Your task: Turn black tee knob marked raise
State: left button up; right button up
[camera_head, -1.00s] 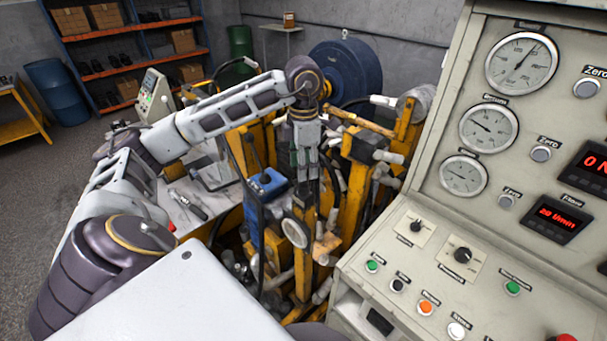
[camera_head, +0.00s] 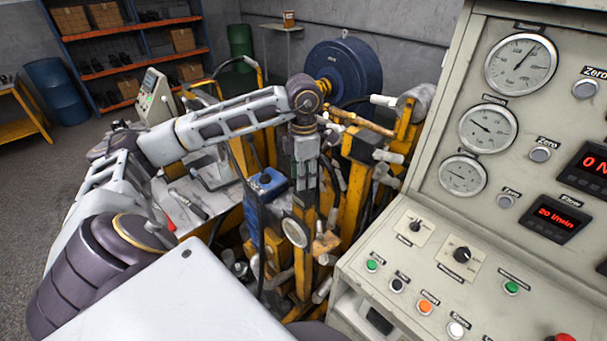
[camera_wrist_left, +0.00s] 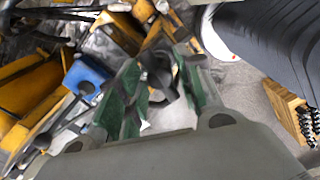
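My left gripper (camera_head: 306,200) points down over the yellow machine frame, just right of a blue block (camera_head: 265,183) with a black knob on top. In the left wrist view my left gripper (camera_wrist_left: 160,98) has its two green-padded fingers apart. A dark rounded part (camera_wrist_left: 157,66) shows between and beyond them; I cannot tell whether it is the tee knob or whether the fingers touch it. The blue block (camera_wrist_left: 86,76) is left of the fingers there. No label reading "raise" is legible on the machine. My right gripper is out of view.
The control panel (camera_head: 400,285) with gauges, knobs and buttons stands close on the right. Yellow posts (camera_head: 355,190) and hoses crowd the left gripper. A dark blue drum (camera_head: 350,70) is behind. Open floor (camera_head: 40,170) lies at the left.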

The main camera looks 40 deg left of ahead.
pick_arm(q)
grip_shut()
dwell(1.0)
jog(key=shift+o, duration=2.2)
grip_release()
jog(key=shift+r, duration=0.15)
notch_tip(320, 180, up, 12)
jog(key=shift+f, duration=0.25)
jog(key=shift+r, duration=0.15)
